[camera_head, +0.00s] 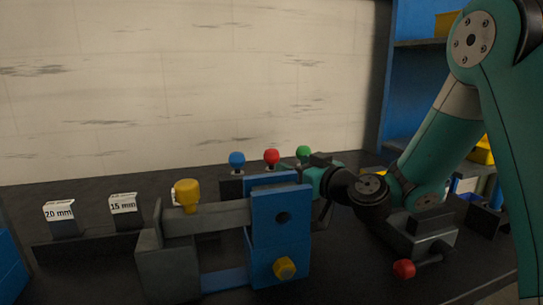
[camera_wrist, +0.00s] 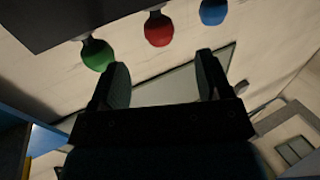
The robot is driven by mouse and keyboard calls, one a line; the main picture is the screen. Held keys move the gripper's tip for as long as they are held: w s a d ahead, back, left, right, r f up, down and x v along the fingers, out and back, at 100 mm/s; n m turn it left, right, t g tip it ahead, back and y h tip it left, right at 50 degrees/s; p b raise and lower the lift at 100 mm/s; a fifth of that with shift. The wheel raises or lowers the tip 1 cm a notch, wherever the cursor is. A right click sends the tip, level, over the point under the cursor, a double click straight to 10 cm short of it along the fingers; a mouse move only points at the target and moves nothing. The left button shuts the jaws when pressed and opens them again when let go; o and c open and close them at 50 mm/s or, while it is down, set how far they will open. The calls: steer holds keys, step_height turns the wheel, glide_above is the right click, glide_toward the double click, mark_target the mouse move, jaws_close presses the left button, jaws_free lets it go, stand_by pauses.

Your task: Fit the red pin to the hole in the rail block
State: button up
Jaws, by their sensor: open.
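The red pin (camera_head: 271,157) stands upright with its round head up, between a blue and a green pin, behind the blue block; its lower part is hidden. Its head also shows in the wrist view (camera_wrist: 158,30), beyond my fingertips and between them. My gripper (camera_wrist: 160,72) is open with nothing between its fingers. In the head view my gripper (camera_head: 316,183) is near the green pin, partly hidden by the blue block. An upright blue block (camera_head: 265,237), apparently the rail block, has a dark round hole (camera_head: 283,217) in its front face.
The blue pin (camera_head: 237,160) and green pin (camera_head: 303,153) stand close on either side. A yellow knob (camera_head: 187,195) rises at the left and another (camera_head: 285,268) sits below the hole. A red knob (camera_head: 404,268) is lower right. Labelled blocks (camera_head: 123,210) stand at left.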

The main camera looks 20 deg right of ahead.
mark_target(277, 157)
steer(key=p+x, duration=0.1)
steer(key=x, duration=0.2)
steer(key=shift+w+a+r, duration=0.1)
steer(key=shift+w+a, duration=0.05)
steer(key=shift+w, duration=0.1)
steer(key=p+x, duration=0.2)
steer(key=x, duration=0.1)
steer(key=p+x, duration=0.1)
steer(key=p, duration=0.1)
steer(key=shift+w+r, duration=0.25)
steer(key=shift+w, duration=0.1)
steer(key=shift+w+a+f, duration=0.15)
steer(key=shift+w+f, duration=0.05)
steer(key=shift+w, duration=0.1)
steer(key=c, duration=1.3)
steer(key=shift+o, duration=0.2)
steer(key=shift+r, duration=0.1)
